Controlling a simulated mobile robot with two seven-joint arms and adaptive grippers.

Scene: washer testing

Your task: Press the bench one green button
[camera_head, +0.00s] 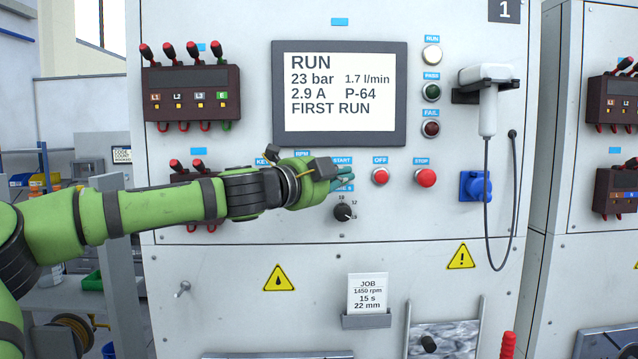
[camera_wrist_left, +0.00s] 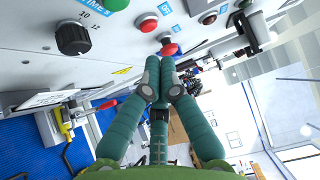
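The bench one panel (camera_head: 240,260) stands in front of me under a sign with the number 1. The START label (camera_head: 342,160) is just above my left gripper (camera_head: 345,175), which covers the button place below it in the head view. In the left wrist view a green button (camera_wrist_left: 117,4) shows at the top edge, partly cut off. My left gripper's teal fingers (camera_wrist_left: 161,72) are drawn together and hold nothing. I cannot tell whether they touch the button or panel. The screen (camera_head: 340,92) reads RUN and FIRST RUN. My right gripper is not in view.
A red OFF button (camera_head: 380,176) and a red STOP button (camera_head: 426,178) sit right of my left gripper. A black knob (camera_head: 343,212) is just below it. A white scanner (camera_head: 487,95) hangs at the right with a looping cable. A job card (camera_head: 368,292) stands lower down.

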